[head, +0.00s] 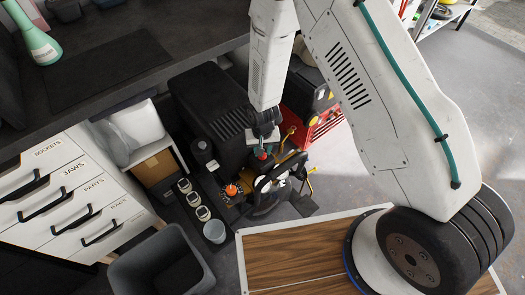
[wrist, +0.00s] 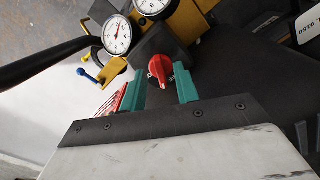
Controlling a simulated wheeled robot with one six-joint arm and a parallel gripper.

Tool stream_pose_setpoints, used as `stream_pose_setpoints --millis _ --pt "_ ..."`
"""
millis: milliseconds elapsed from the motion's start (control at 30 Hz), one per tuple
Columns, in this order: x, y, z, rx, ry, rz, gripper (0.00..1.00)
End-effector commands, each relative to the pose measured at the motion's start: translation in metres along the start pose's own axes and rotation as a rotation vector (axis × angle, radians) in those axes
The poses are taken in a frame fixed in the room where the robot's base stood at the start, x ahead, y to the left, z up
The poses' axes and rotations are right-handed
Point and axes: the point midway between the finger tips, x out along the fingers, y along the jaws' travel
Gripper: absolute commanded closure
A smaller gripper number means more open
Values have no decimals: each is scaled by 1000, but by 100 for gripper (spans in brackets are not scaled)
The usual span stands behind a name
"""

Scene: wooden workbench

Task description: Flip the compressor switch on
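The compressor switch is a red rotary knob (wrist: 160,69) on a dark box beside the gauges in the wrist view. It also shows as a small red spot (head: 262,155) under my gripper in the head view. My gripper (wrist: 159,82) has two teal fingers, spread apart with a clear gap. The knob appears between the fingertips in the wrist view; I cannot tell whether either finger touches it. In the head view my gripper (head: 261,143) points down at the compressor (head: 215,110), a black unit. The arm hides part of it.
Two white dial gauges, one whole (wrist: 117,36) and one partly cut off (wrist: 152,5), sit close to the knob, with a blue valve handle (wrist: 88,76). An orange knob (head: 231,190) stands left of the gripper. A grey bin (head: 160,265) and labelled drawers (head: 70,190) are at the left.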

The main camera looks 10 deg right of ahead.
Motion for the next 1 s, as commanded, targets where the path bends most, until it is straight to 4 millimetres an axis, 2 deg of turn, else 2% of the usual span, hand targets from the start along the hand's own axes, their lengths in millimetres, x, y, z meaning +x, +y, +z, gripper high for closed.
stream_pose_setpoints --millis 200,333,500,733,800,867,967,1000 --pt "-38 0 -1 0 4 -2 69" --pt "-57 0 -1 0 3 -1 69" --pt "-68 0 0 0 0 0 69" --pt "-69 0 0 0 -1 0 69" --pt "-70 0 0 0 0 0 62" --pt "-74 1 -1 1 1 -1 62" --pt "-94 6 -4 1 8 -3 62" --pt "-107 8 -7 1 13 -5 62"
